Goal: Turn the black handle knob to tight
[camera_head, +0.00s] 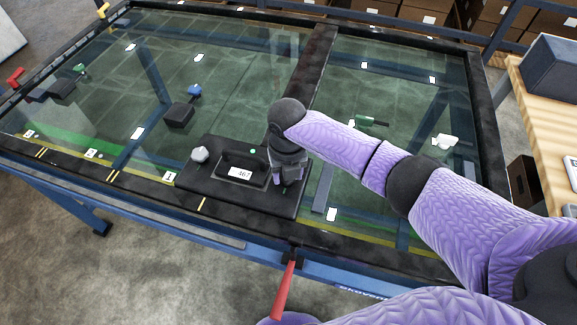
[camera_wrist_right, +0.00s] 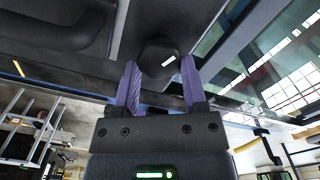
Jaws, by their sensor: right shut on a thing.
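The black knob (camera_wrist_right: 153,50) with a white mark shows in the right wrist view, between the two purple fingers of my right gripper (camera_wrist_right: 159,70). The fingers are shut on it from both sides. The white mark is slanted in that view. In the head view my right gripper (camera_head: 288,177) points down at the right end of a black plate (camera_head: 215,193) and hides the knob there. The plate carries a dark handle (camera_head: 243,161), a white label with digits (camera_head: 240,173) and a pale knob (camera_head: 200,154) at its left. My left gripper is not in view.
The plate lies on the front part of a dark-framed glass table (camera_head: 230,60). A red lever (camera_head: 284,290) sticks out from the front edge. A blue-topped part (camera_head: 194,90), a green-handled tool (camera_head: 368,121) and a white piece (camera_head: 445,141) are further off. A wooden bench (camera_head: 535,115) stands right.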

